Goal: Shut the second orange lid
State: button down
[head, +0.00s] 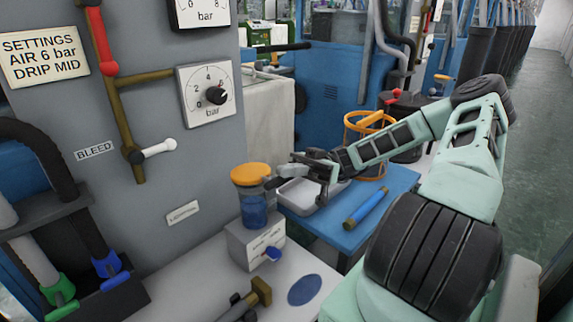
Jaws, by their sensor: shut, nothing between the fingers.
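An orange lid (251,174) sits on top of a clear jar with blue contents (253,209) in the head view. The jar stands on a grey block with a blue knob, against the grey panel. The lid looks level on the jar; whether it is fully seated cannot be told. My gripper (271,183) is shut and empty, at the right side of the jar just below the lid's edge. Whether it touches the jar is unclear. Another small orange lid (443,78) shows far back, on a distant machine.
An orange-rimmed holder (369,123) stands behind my arm. A brass fitting (259,292) is in front. A white-handled valve (160,148) sticks out from the panel.

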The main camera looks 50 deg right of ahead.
jog(key=shift+s+f+n+g+b, duration=0.15)
jog(key=shift+f+n+g+b, duration=0.25)
jog(key=shift+f+n, duration=0.55)
